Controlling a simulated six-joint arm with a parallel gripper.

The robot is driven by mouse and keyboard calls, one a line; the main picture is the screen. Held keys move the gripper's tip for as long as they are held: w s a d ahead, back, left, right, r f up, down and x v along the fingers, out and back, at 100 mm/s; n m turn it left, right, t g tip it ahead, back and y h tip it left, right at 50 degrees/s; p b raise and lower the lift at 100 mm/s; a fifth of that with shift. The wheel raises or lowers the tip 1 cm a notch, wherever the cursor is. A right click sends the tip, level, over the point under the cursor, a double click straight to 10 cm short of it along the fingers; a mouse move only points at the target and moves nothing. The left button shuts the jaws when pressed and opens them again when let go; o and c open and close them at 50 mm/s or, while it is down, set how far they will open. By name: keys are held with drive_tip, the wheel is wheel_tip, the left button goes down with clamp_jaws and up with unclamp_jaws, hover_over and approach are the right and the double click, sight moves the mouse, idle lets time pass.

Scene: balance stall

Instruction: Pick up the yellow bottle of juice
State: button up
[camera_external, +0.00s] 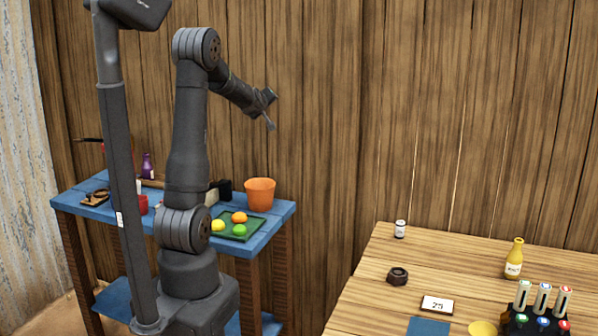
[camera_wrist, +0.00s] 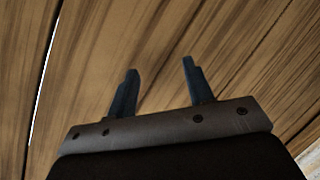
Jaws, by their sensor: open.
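The yellow bottle of juice (camera_external: 514,259) stands upright on the wooden table at the right of the external view. It has a narrow neck and a pale label. My gripper (camera_external: 270,110) is raised high above the blue bench, far to the left of the bottle and apart from it. In the wrist view my gripper (camera_wrist: 158,82) shows two dark fingers spread apart with nothing between them. Only wooden planks show beyond the fingers there; the bottle is not in that view.
The wooden table (camera_external: 385,262) also holds a white can (camera_external: 400,229), a dark nut (camera_external: 398,276), a number card (camera_external: 437,305) and a black rack of markers (camera_external: 535,325) close in front of the bottle. The blue bench (camera_external: 275,222) holds an orange pot (camera_external: 260,193) and a green fruit tray (camera_external: 257,226).

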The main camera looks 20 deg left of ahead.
drive_tip(key=s+d+n+h, duration=0.1)
drive_tip(key=s+d, duration=0.1)
drive_tip(key=d, duration=0.6)
drive_tip(key=s+d+n+t+h, duration=0.1)
drive_tip(key=s+d, duration=0.2)
drive_tip(key=d, duration=0.6)
drive_tip(key=s+d+h, duration=0.1)
drive_tip(key=s+d, duration=0.1)
drive_tip(key=d, duration=0.7)
drive_tip(key=shift+s+f+n+t+h, duration=0.1)
drive_tip(key=shift+s+n+t+h, duration=0.2)
drive_tip(key=shift+n, duration=0.1)
drive_tip(key=w+d+f+m+h, duration=0.1)
drive_tip(key=d+f+m+h, duration=0.25)
drive_tip(key=d+m, duration=0.45)
drive_tip(key=m+g+h, duration=1.4)
drive_tip(key=m, duration=0.9)
approach(519, 240)
drive_tip(key=shift+w+d+f, duration=0.1)
drive_tip(key=shift+w+d, duration=0.05)
drive_tip(key=shift+d, duration=1.5)
drive_tip(key=shift+w+d, duration=0.15)
drive_tip(key=shift+d, duration=1.5)
drive_tip(key=shift+w+d+f, duration=0.1)
drive_tip(key=shift+w+d, duration=0.05)
drive_tip(key=shift+d, duration=1.5)
